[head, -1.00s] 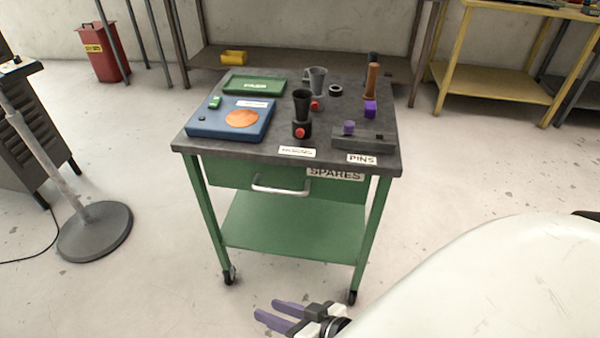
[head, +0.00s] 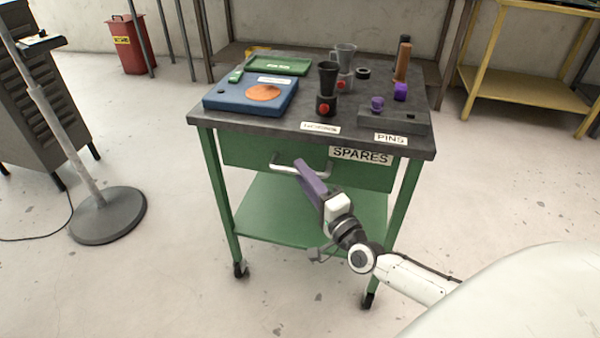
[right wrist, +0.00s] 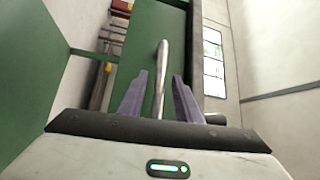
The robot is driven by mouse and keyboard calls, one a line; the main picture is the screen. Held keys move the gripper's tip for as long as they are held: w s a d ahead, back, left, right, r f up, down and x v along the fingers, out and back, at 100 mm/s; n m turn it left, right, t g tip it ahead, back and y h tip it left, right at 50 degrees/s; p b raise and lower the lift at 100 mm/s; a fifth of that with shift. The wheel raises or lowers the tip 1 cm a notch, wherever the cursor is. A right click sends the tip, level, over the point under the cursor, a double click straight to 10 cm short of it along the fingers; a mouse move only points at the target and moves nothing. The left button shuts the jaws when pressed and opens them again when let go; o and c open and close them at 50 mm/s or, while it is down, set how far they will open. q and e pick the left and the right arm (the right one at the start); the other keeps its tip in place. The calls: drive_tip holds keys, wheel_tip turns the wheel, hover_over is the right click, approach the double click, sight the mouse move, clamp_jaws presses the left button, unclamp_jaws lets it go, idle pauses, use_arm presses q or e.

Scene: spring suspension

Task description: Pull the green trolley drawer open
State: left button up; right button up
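The green trolley drawer (head: 243,152) sits under the dark trolley top, its front in line with the frame, and looks closed. It bears a SPARES label (head: 361,156) and a silver bar handle (head: 285,161). My right gripper (head: 304,172) is at the handle's right part, in front of the drawer. In the right wrist view the handle (right wrist: 161,75) runs between the two purple fingers of my right gripper (right wrist: 161,78), with a gap on each side. The gripper is open. In the head view its fingers hide part of the handle. My left gripper is not in view.
A lower green shelf (head: 265,215) is empty. A round stand base (head: 107,215) is at left. Floor in front is clear.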

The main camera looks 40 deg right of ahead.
drive_tip(key=shift+w+r, duration=0.1)
drive_tip(key=shift+w, duration=0.9)
drive_tip(key=shift+c, duration=0.3)
clamp_jaws()
